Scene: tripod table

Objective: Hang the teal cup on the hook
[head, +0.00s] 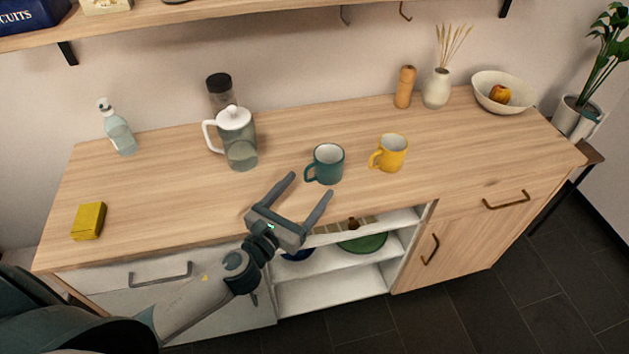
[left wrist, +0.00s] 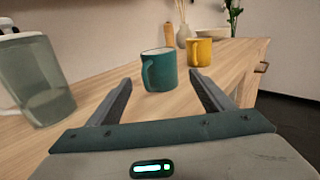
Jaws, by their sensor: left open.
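The teal cup (head: 328,163) stands upright on the wooden counter, its handle toward the left. My left gripper (head: 309,184) is open and empty, just in front and to the left of the cup, with its fingers pointing toward it. In the left wrist view the teal cup (left wrist: 159,70) is ahead, beyond and between the open fingertips (left wrist: 160,76). Two hooks hang under the shelf at the top of the head view, a left one (head: 345,15) and a right one (head: 405,11); both look empty. My right gripper is not in view.
A yellow mug (head: 390,153) stands close to the right of the teal cup. A pitcher (head: 238,140) stands to the left. A pepper mill (head: 404,88), a vase (head: 436,88) and a bowl (head: 518,101) stand behind. The counter's left front is clear apart from a yellow box (head: 89,220).

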